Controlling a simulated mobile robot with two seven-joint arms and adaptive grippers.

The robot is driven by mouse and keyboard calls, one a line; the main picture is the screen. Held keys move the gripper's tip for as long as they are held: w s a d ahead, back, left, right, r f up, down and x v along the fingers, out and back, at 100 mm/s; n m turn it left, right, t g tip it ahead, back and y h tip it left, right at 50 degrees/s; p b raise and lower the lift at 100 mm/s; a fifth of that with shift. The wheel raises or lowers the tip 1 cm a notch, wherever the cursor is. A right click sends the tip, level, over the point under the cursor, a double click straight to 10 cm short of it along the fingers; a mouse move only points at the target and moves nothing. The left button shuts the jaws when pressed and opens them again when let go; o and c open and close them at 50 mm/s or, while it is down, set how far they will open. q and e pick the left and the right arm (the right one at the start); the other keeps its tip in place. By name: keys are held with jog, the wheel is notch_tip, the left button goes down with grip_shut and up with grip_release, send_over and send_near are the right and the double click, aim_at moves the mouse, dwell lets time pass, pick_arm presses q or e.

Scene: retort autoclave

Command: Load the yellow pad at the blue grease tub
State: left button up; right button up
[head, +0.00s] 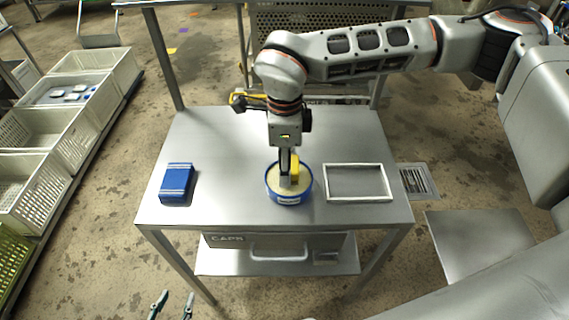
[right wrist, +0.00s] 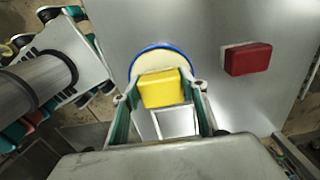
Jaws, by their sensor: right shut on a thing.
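The blue grease tub (head: 289,199) stands on the steel table with a cream-coloured filling. It also shows in the right wrist view (right wrist: 160,58). My right gripper (head: 288,180) points down over the tub and is shut on the yellow pad (right wrist: 162,88), which sits between its fingers. The pad (head: 295,169) shows partly in the head view, within the tub's outline. I cannot tell whether it touches the grease. My left gripper (head: 171,305) is open and empty, low in front of the table.
The steel table (head: 228,150) carries a blue block (head: 177,183) at left and a white rectangular frame (head: 357,199) at right. A red block (right wrist: 247,58) shows in the right wrist view. Crates (head: 78,125) line the left. A drawer marked CAPS (head: 275,246) is below.

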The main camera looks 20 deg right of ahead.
jog(key=shift+f, duration=0.45)
dwell(0.5)
jog(key=shift+f, duration=0.1)
dwell(0.8)
jog(key=shift+r+p, duration=1.15)
jog(key=shift+r, duration=1.1)
jog(key=shift+r+p, duration=0.8)
jog(key=shift+r, duration=0.55)
